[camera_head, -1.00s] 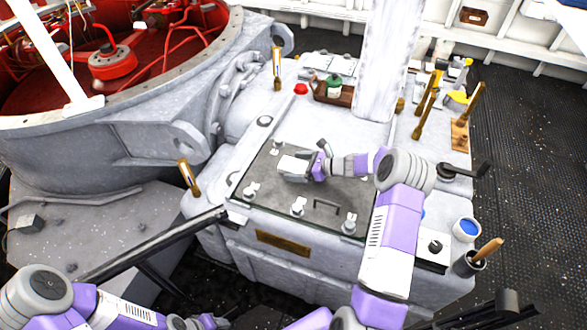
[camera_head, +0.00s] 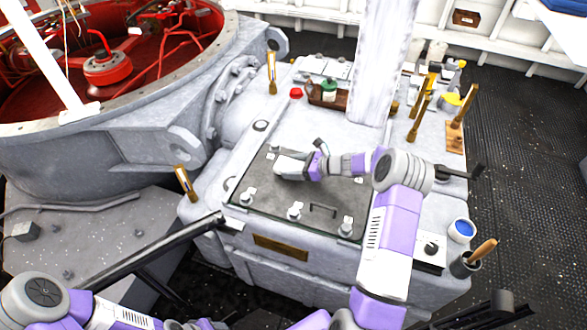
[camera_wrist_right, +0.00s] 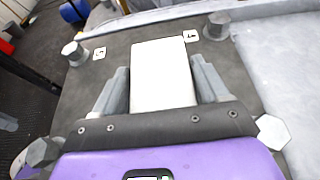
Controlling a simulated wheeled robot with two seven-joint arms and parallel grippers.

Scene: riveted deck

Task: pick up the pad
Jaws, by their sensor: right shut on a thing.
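The pad (camera_wrist_right: 163,75) is a plain white rectangular block in the right wrist view. It lies between the two grey fingers of my right gripper (camera_wrist_right: 163,88), which is shut on its sides. In the head view this gripper (camera_head: 288,166) is low over the dark plate on top of the grey housing, towards the plate's far side. The pad is hard to tell from the pale fingers there. I cannot tell whether it touches the plate. My left arm (camera_head: 110,310) shows at the lower left; its gripper is not clearly in view.
The dark plate (camera_head: 262,196) carries several bolt-like knobs and a handle (camera_head: 323,210). Brass levers (camera_head: 418,120), a wooden tray with bottles (camera_head: 328,98) and a white column (camera_head: 382,60) stand behind. A blue-topped pot (camera_head: 461,230) and a brush cup (camera_head: 466,264) are at the right.

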